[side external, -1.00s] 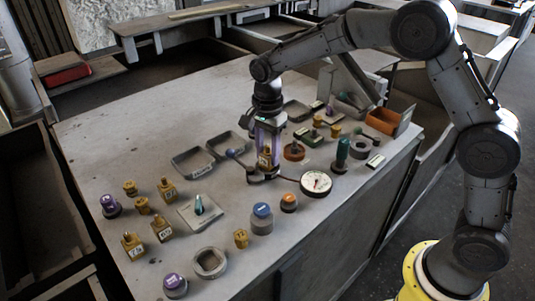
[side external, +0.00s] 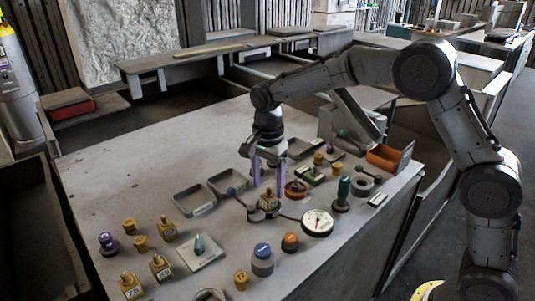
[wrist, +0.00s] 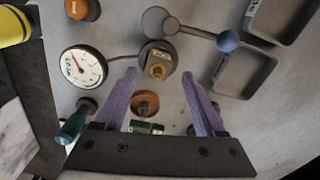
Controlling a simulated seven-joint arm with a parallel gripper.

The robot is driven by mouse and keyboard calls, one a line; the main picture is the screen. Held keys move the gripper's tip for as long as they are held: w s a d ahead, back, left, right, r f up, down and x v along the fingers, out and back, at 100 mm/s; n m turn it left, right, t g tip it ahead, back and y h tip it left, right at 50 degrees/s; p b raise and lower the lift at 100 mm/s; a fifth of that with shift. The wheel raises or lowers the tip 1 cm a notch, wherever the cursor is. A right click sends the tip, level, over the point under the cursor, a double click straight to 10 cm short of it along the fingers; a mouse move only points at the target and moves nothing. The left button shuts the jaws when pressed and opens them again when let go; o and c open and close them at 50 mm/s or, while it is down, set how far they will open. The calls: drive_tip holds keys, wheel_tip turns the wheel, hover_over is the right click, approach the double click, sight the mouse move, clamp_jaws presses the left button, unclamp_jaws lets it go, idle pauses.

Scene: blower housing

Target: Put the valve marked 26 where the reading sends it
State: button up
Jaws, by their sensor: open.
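A brass valve with a white label (side external: 268,201) stands upright on a dark round seat in front of the trays; its number is too small to read. It shows from above in the wrist view (wrist: 157,66). My gripper (side external: 268,188) is open and empty above it, its purple fingers pointing down on either side. A round dial gauge (side external: 317,222) with a red needle is just right of the valve and also shows in the wrist view (wrist: 82,66); its reading is unclear. Other labelled brass valves (side external: 168,230) stand at the left front, with one marked about 70 (side external: 130,286).
Two grey trays (side external: 194,200) lie behind left. A rod with a blue ball (wrist: 227,41) lies beside the seat. A teal-handled part (side external: 342,192), copper-coloured dish (side external: 296,190) and orange bin (side external: 386,157) are to the right. The back left table is bare.

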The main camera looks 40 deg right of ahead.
wheel_tip(320, 180, up, 10)
drive_tip(key=shift+w+r, duration=0.15)
drive_tip(key=shift+w, duration=0.05)
drive_tip(key=shift+d, duration=0.15)
drive_tip(key=s+d+r+n+t, duration=0.1)
drive_tip(key=s+d+r+n, duration=0.25)
drive_tip(key=s, duration=0.45)
drive_tip(key=s+d+r+n+t, duration=0.2)
drive_tip(key=s+n, duration=0.2)
drive_tip(key=s, duration=0.3)
drive_tip(key=s+d+f+n+t, duration=0.1)
drive_tip(key=s+f+n, duration=0.1)
drive_tip(key=s+n, duration=0.2)
drive_tip(key=s+d+f+n+t, duration=0.1)
drive_tip(key=s+f+n, duration=0.2)
drive_tip(key=s, duration=0.7)
drive_tip(key=shift+s+f+n+t, duration=0.3)
drive_tip(key=shift+n, duration=0.05)
drive_tip(key=shift+o, duration=0.4)
drive_tip(key=shift+s+d+f+n, duration=0.1)
drive_tip(key=shift+s+f+n, duration=0.2)
drive_tip(key=shift+s+f, duration=0.05)
